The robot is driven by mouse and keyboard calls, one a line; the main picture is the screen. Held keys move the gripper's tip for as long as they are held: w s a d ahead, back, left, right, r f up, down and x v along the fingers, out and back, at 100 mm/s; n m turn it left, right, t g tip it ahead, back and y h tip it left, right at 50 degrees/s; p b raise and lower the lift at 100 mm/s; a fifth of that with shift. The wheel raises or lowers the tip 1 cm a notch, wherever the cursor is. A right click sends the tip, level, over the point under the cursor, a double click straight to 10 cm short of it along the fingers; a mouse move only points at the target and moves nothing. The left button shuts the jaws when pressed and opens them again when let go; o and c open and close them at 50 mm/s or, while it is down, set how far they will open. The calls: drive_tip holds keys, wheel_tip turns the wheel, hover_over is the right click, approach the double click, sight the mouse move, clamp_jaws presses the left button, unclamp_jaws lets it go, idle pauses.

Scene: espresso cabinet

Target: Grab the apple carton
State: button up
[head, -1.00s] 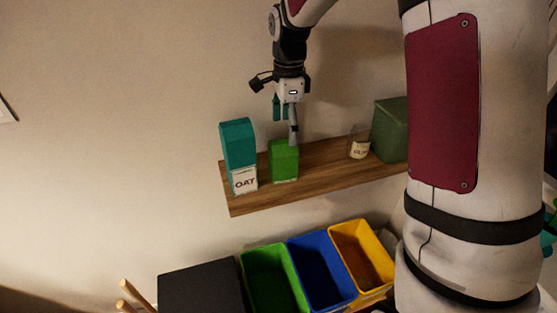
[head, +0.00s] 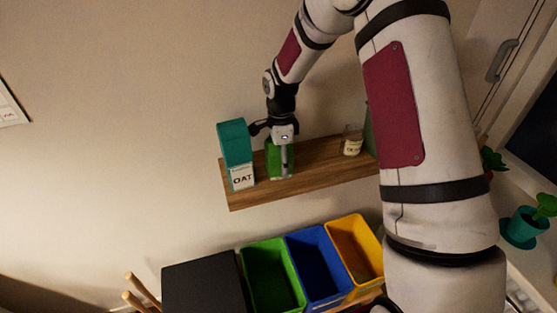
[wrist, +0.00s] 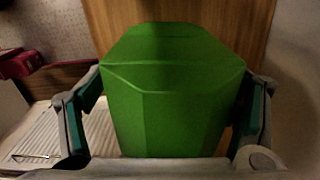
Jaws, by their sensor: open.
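The green carton (head: 273,160) stands on the wooden shelf, right of the teal and white OAT carton (head: 237,155). No apple label is readable on it. My gripper (head: 284,172) has come down over the green carton and hides part of it. In the wrist view the green carton (wrist: 170,95) fills the middle, between the two open fingers of my gripper (wrist: 165,125). A finger with a teal pad is on each side of it. I cannot tell whether either pad touches the carton.
The wooden shelf (head: 315,170) also holds a labelled jar (head: 352,143) to the right. Below stand a black box (head: 203,285), a green bin (head: 252,252), a blue bin (head: 305,240) and a yellow bin (head: 345,225). A potted plant (head: 524,225) stands far right.

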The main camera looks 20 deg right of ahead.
drive_tip(key=shift+w+d, duration=0.1)
drive_tip(key=shift+d, duration=0.05)
drive_tip(key=c, duration=1.3)
drive_tip(key=shift+o, duration=0.2)
drive_tip(key=shift+w+d, duration=0.1)
